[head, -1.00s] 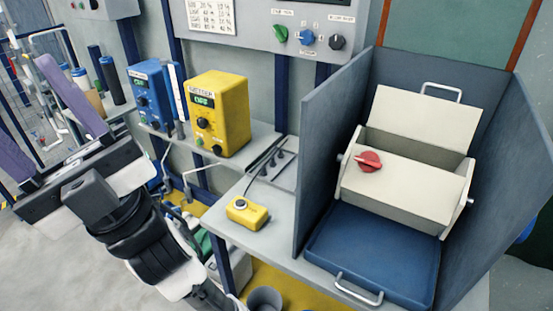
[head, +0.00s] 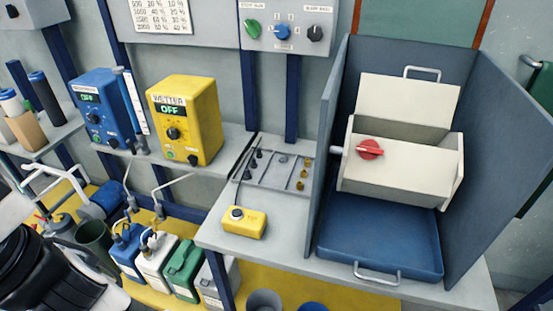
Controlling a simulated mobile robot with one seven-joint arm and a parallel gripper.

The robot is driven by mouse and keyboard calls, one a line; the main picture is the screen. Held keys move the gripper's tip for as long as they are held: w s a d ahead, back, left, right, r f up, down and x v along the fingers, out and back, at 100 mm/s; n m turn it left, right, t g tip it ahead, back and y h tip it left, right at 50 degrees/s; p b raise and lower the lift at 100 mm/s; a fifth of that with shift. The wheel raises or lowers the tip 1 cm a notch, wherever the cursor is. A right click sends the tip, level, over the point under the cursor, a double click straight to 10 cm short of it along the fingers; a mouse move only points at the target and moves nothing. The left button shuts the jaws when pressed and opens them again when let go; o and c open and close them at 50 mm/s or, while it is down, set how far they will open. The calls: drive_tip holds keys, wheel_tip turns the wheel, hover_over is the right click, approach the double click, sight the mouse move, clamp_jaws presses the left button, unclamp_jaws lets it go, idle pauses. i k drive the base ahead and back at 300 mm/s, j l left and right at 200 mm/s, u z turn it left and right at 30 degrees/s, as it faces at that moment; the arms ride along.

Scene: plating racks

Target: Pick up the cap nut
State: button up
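A flat grey rack (head: 276,184) lies on the bench, left of the grey booth. Several small dark parts (head: 254,163) stand along its left side. Several small brass-coloured parts (head: 302,174) stand along its right side. A small grey part lies near its back middle. The parts are too small to tell which one is the cap nut. My gripper is outside the view; only a dark part of my arm shows at the lower left, well away from the rack.
A yellow button box (head: 244,222) with a cable sits in front of the rack. Yellow (head: 186,122) and blue (head: 101,110) supply units stand to the left. The booth panel (head: 326,150) rises right of the rack. Jugs (head: 184,270) and a bin (head: 264,301) stand below.

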sight(282, 159)
drive_tip(key=i+j, duration=0.15)
drive_tip(key=j, duration=0.2)
drive_tip(key=i+j+z, duration=0.1)
drive_tip(key=j, duration=0.25)
drive_tip(key=i+j, duration=0.15)
drive_tip(key=j, duration=0.2)
drive_tip(key=i, duration=0.5)
